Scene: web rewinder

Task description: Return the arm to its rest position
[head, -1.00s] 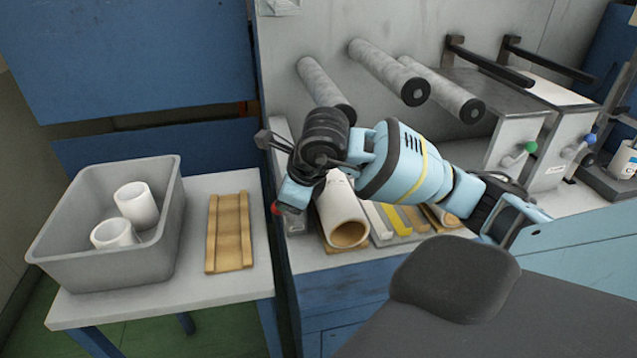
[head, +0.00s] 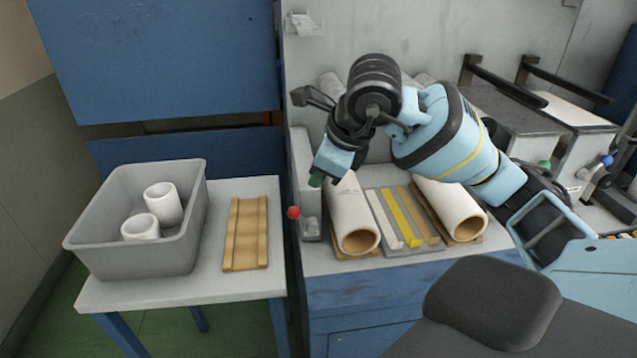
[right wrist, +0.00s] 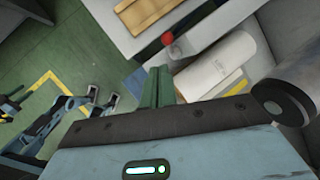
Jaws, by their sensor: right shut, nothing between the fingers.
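My right arm comes in from the right in the head view, bent over the bench. Its right gripper (head: 317,180) points down beside the left white roll (head: 347,212), apart from the red knob (head: 293,212). In the right wrist view the green fingers of the right gripper (right wrist: 157,88) are together with nothing between them. The roll with a printed label (right wrist: 205,78) lies just beyond them. My left gripper does not show in the head view.
A grey bin (head: 135,262) with two white cores (head: 163,203) and a wooden cradle (head: 246,235) stand on the side table (head: 200,287). A second roll (head: 450,208) and coloured strips (head: 402,220) lie on the bench. Rollers behind are partly hidden by my arm.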

